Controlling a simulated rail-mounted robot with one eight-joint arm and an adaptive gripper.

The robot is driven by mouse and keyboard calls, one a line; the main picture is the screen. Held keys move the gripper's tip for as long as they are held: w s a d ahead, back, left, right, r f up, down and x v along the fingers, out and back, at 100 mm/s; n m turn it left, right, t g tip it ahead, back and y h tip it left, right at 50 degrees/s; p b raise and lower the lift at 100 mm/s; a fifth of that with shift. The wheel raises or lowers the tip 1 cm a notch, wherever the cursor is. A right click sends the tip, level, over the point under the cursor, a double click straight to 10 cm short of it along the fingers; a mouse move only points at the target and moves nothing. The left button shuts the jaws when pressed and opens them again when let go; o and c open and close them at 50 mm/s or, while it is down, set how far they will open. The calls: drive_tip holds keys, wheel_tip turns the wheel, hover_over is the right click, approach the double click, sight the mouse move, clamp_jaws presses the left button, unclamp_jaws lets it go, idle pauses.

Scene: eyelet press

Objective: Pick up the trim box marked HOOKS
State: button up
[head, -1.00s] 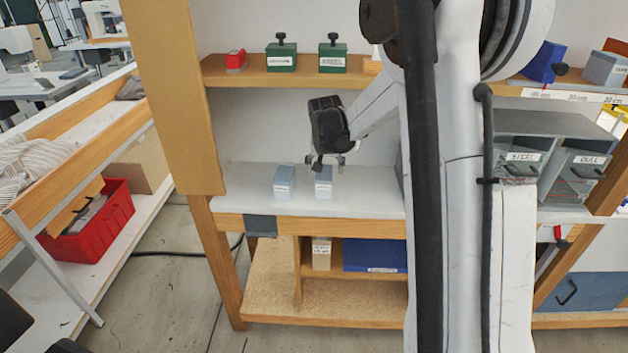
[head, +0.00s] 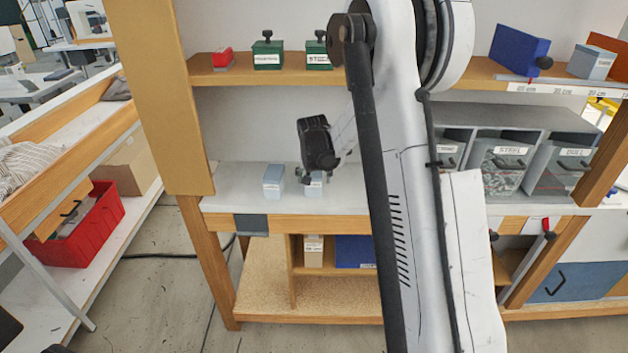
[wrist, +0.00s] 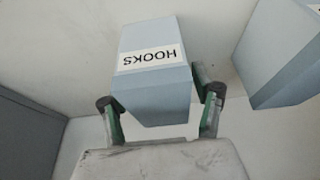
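The trim box marked HOOKS (wrist: 150,75) is light blue-grey with a white label, which appears upside down in the wrist view. It stands on the white worktop (head: 345,200), and in the head view it is the right one of two small boxes (head: 314,186), partly hidden by my gripper. My gripper (wrist: 160,103) is open, with one green-padded finger on each side of the box's near end. Gaps seem to show beside the fingers; I cannot tell whether either touches. In the head view my gripper (head: 318,176) is over this box.
A second blue-grey box (head: 273,182) stands close by on the left, and at upper right in the wrist view (wrist: 280,55). Grey bins (head: 500,165) stand to the right. A shelf (head: 225,76) with green boxes runs above.

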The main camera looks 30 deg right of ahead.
drive_tip(key=c, duration=1.2)
drive_tip(key=shift+r, duration=0.1)
